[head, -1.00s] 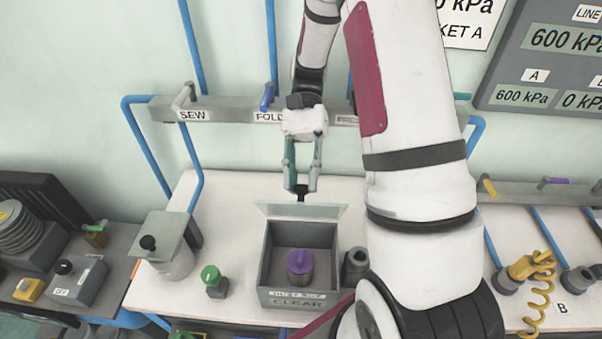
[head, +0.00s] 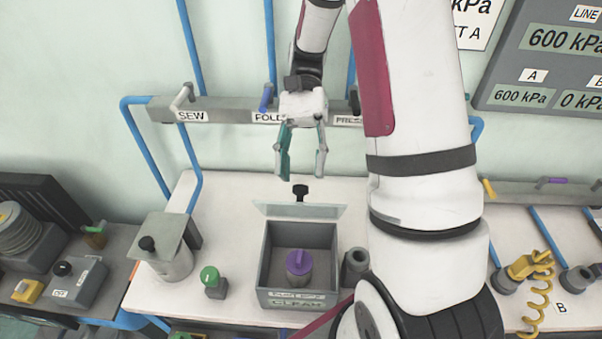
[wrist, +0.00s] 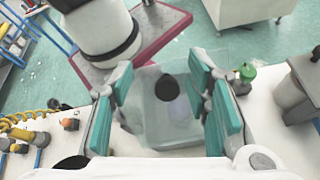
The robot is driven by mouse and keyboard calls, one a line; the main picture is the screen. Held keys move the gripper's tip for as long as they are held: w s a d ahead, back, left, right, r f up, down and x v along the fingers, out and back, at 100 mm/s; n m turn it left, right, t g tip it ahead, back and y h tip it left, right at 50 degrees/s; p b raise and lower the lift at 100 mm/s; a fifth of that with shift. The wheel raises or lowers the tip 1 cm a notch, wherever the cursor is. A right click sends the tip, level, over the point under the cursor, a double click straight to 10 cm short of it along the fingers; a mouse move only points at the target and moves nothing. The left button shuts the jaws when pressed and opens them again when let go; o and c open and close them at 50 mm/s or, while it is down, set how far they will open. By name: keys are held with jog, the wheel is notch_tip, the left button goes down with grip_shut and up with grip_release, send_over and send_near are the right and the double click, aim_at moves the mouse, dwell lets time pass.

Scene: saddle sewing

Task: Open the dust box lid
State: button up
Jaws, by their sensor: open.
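The grey dust box (head: 268,260) stands on the white bench with a label and CLEAR on its front. Its pale translucent lid (head: 270,210) is raised at the back edge, so the inside shows. A black knob (head: 300,192) is on the lid's upper part; in the wrist view the knob (wrist: 167,88) lies between the fingers' directions. A purple-topped canister (head: 299,262) stands inside the box. My gripper (head: 302,176) is open and empty, a little above and behind the knob, apart from it. The open fingers also show in the wrist view (wrist: 168,100).
A green-knobbed piece (head: 211,282) and a lidded grey jar (head: 170,255) stand left of the box. The labelled valve rail (head: 230,112) runs along the wall behind my gripper. My arm covers the right.

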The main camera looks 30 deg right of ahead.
notch_tip(320, 180, up, 6)
dwell(0.4)
jog(key=shift+r, duration=0.1)
jog(key=s+a+r+n+t+h, duration=0.2)
jog(key=n+t, duration=0.3)
jog(key=t, duration=0.3)
jog(key=s+a+r+n+t+h, duration=0.2)
jog(key=s+r+n+t+h, duration=0.2)
jog(key=t, duration=0.3)
jog(key=shift+s+n+t+h, duration=0.45)
jog(key=shift+n+h, duration=0.15)
jog(key=shift+h, duration=0.1)
jog(key=shift+a, duration=0.1)
dwell(1.2)
